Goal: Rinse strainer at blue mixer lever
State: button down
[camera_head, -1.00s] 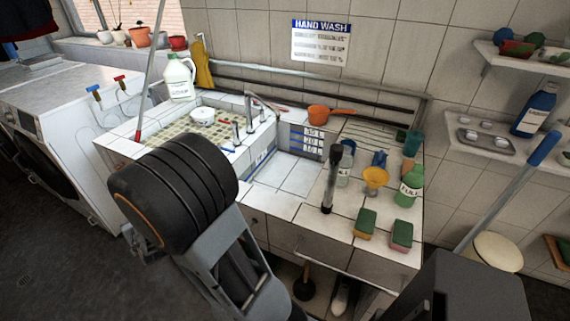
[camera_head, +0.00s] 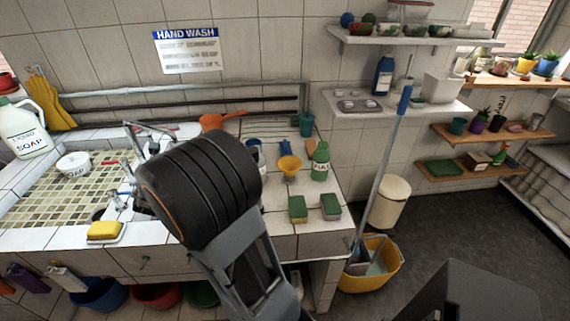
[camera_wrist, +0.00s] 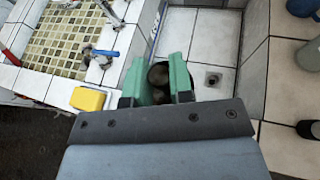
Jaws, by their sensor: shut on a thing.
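My gripper (camera_wrist: 160,75) shows in the wrist view with green fingertips shut on a dark rounded thing (camera_wrist: 159,76). Too little of it shows to tell whether it is the strainer. The gripper is over white tiles with a drain (camera_wrist: 212,80). A mixer with a blue lever (camera_wrist: 92,51) stands to its left, beside the mosaic basin (camera_wrist: 64,42). In the head view the blue lever (camera_head: 127,190) is left of my arm, and a red lever (camera_head: 110,162) is farther back. My arm hides the gripper there. I cannot make out a strainer for sure.
A yellow sponge (camera_head: 104,230) lies at the basin's front edge. A soap jug (camera_head: 22,130) stands far left. A yellow bucket (camera_head: 378,272) is on the floor.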

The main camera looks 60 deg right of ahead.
jog(key=s+d+r+m+g+h, duration=0.25)
jog(key=d+r+m+g, duration=0.2)
jog(key=d, duration=0.25)
jog(key=s+d+r+m+g+h, duration=0.1)
jog(key=d+r+m+g+h, duration=0.2)
jog(key=d+r, duration=0.35)
jog(key=s+d+r+m+g+y+p, duration=0.1)
jog(key=s+d+r+m+g+y, duration=0.2)
jog(key=s+d+m+g, duration=1)
jog(key=shift+n+y, duration=0.45)
jog(key=f, duration=0.9)
jog(key=s+a+f, duration=0.1)
jog(key=f, duration=0.8)
jog(key=s+a+f, duration=0.1)
jog(key=f, duration=0.8)
jog(key=shift+s+f+p, duration=0.15)
jog(key=shift+f+p, duration=0.15)
jog(key=shift+p, duration=0.1)
jog(key=shift+f, duration=0.1)
jog(key=shift+f, duration=0.1)
jog(key=c, duration=1)
grip_release()
